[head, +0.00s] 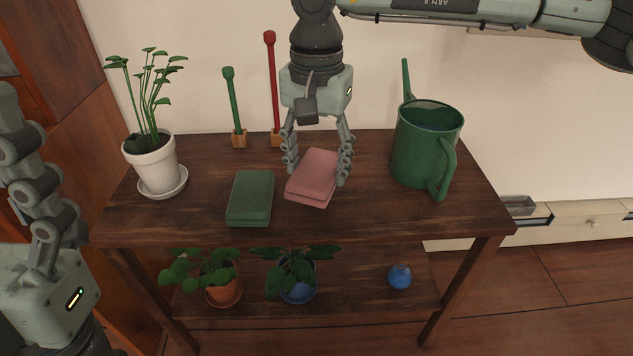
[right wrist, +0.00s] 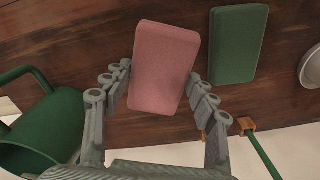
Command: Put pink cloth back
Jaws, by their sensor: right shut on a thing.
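The pink cloth (head: 313,176), a folded block, is between the fingers of my right gripper (head: 318,165) over the shelf's top board, right of the green folded cloth (head: 251,198). It sits at a slight angle to the green cloth, with a gap between them. I cannot tell whether it touches the board. In the right wrist view the pink cloth (right wrist: 165,67) lies between both fingers (right wrist: 160,85), and the green cloth (right wrist: 238,45) is beside it. My left gripper (head: 30,180) is at the left edge, away from the shelf, partly cut off.
On the top board (head: 380,215) stand a white-potted plant (head: 155,165) at left, a green stick (head: 234,105) and red stick (head: 272,85) in wooden blocks behind, and a green watering can (head: 425,145) at right. Below are two potted plants (head: 222,290) (head: 298,288) and a blue vase (head: 400,277).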

